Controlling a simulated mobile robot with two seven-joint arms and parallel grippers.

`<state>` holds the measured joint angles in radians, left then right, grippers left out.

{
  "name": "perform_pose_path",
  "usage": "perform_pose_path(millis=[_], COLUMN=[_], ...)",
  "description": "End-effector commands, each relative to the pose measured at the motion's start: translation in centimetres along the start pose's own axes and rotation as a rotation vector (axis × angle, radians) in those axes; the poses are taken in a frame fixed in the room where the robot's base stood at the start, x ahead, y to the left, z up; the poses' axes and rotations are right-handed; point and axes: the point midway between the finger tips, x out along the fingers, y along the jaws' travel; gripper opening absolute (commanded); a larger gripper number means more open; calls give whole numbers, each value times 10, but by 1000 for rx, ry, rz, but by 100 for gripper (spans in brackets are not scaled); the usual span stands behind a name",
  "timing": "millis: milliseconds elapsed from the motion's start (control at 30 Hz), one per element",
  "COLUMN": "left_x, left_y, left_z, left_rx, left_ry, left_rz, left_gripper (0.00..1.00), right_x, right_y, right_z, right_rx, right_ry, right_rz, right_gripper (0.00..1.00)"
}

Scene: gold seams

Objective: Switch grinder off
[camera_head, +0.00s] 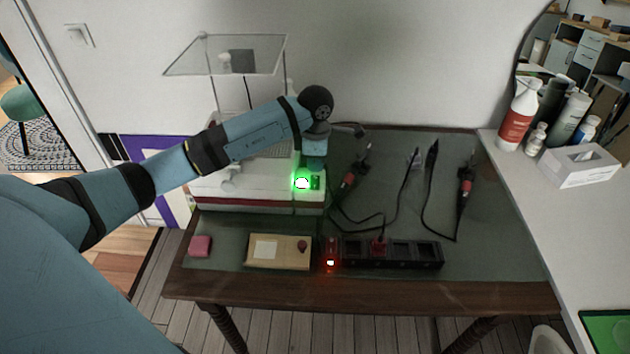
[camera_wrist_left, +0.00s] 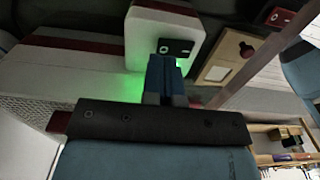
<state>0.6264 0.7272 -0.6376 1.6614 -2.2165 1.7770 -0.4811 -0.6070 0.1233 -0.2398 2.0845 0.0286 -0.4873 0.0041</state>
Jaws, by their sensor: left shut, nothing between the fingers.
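The grinder (camera_head: 255,192) is a white bench machine with a dark red stripe, at the back left of the table. A green light glows on its front right (camera_head: 302,182), beside a small black switch (camera_head: 316,183). In the left wrist view the black switch plate (camera_wrist_left: 176,47) shows two white marks, and green glow spreads behind my fingers. My left gripper (camera_head: 315,165) is shut and empty, just above the switch. In the left wrist view its blue fingertips (camera_wrist_left: 164,62) are right by the plate; I cannot tell if they touch. My right gripper is out of view.
A clear shield (camera_head: 225,55) stands over the grinder. In front lie a pink block (camera_head: 200,246), a wooden box with a knob (camera_head: 262,263), a glowing red switch (camera_head: 331,255) and a black power strip (camera_head: 393,254). Corded hand tools (camera_head: 465,190) lie right. Bottles (camera_head: 518,115) stand on the side counter.

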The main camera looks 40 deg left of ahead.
Motion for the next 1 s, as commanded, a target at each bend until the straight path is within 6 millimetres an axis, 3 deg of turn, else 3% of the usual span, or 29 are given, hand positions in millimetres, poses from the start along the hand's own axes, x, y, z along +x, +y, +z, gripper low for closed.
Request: perform_pose_path(millis=[1000], left_x=[12], left_y=[0], left_z=[0], left_rx=[0], left_ry=[0], left_rz=[0], left_gripper=[0], right_x=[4], right_y=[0], right_z=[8], right_rx=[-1], right_ry=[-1], right_rz=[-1], right_gripper=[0])
